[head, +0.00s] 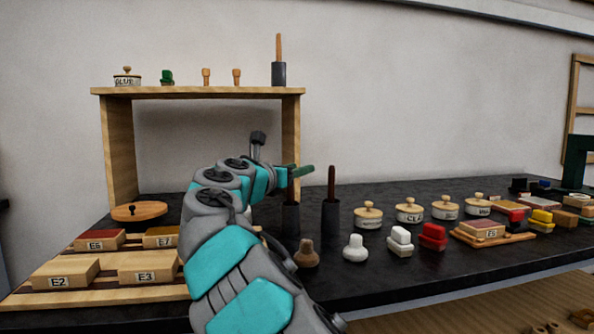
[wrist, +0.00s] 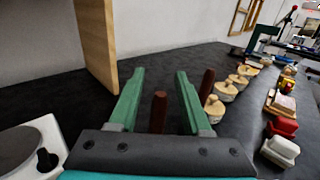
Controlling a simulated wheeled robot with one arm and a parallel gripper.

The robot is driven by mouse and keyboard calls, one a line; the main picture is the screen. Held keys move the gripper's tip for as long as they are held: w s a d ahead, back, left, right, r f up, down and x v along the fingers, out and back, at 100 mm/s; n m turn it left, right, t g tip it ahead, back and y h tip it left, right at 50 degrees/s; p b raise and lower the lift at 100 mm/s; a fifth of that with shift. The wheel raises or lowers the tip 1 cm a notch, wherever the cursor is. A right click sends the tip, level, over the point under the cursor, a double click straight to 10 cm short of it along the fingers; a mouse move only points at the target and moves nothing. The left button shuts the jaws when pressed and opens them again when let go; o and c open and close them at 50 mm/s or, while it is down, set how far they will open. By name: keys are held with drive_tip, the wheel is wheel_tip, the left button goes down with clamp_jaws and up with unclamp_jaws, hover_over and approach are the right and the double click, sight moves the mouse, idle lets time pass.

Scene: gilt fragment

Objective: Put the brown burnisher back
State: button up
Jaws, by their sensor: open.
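My gripper (head: 303,171) is open, with green fingers, at the height of the brown handles. In the wrist view its fingers (wrist: 158,75) show with a brown handle (wrist: 158,112) between them; whether they touch it I cannot tell. A second brown handle (wrist: 206,84) is just right of the right finger. In the head view that handle (head: 331,180) stands upright in a dark cylindrical holder (head: 331,217). A similar dark holder (head: 290,220) stands left of it, its handle mostly hidden by my gripper. Which handle is the brown burnisher I cannot tell.
A wooden shelf (head: 200,91) behind bears a dark holder (head: 279,74) with a tan handle, a pot and small items. Lidded pots (head: 368,215), white and red blocks (head: 432,237) and stoppers crowd the right. Labelled blocks (head: 66,273) lie left. A white device (wrist: 30,145) is near my gripper.

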drive_tip(key=v, duration=1.2)
drive_tip(key=shift+r, duration=0.15)
